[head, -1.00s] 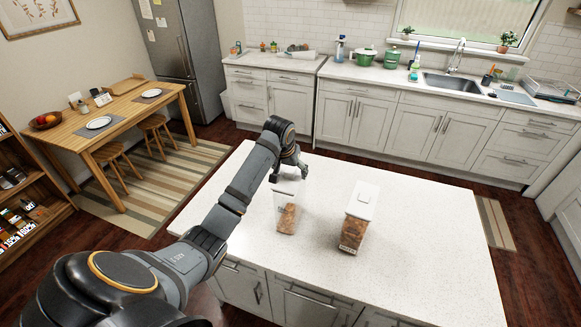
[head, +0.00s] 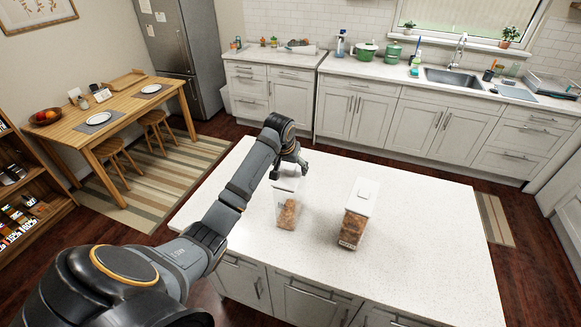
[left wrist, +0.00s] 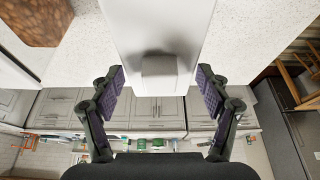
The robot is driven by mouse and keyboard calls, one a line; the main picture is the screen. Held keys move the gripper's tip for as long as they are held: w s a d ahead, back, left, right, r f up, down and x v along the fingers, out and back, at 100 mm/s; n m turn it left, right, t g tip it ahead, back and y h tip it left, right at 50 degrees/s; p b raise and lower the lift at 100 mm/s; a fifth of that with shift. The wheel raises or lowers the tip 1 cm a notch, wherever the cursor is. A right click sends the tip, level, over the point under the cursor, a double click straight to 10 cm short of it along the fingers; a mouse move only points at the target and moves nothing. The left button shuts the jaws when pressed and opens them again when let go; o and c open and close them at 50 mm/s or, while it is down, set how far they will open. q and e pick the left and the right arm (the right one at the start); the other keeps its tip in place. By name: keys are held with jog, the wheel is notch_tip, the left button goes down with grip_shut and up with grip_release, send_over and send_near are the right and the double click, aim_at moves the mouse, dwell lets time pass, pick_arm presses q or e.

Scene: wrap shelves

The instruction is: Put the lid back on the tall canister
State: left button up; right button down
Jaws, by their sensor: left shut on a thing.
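A clear canister (head: 288,214) with brown contents stands upright on the white island, left of a second one. My left gripper (head: 301,165) is at its top, on the far side. In the head view, the arm and small size leave unclear whether the lid rests on the canister's rim. My right gripper is in neither view.
A second canister (head: 353,228) with brown contents and a white lid on stands to the right, apart from the first. The island top (head: 430,230) is otherwise clear. Counters with a sink (head: 455,80) and green pots (head: 368,52) are beyond the floor gap.

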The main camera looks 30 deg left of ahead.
pick_arm(q)
jog(key=shift+f, duration=0.2)
dwell(0.5)
jog(key=shift+f, duration=0.2)
jog(key=shift+f, duration=0.25)
dwell(0.4)
jog(key=o, duration=1.2)
jog(key=shift+r, duration=3.55)
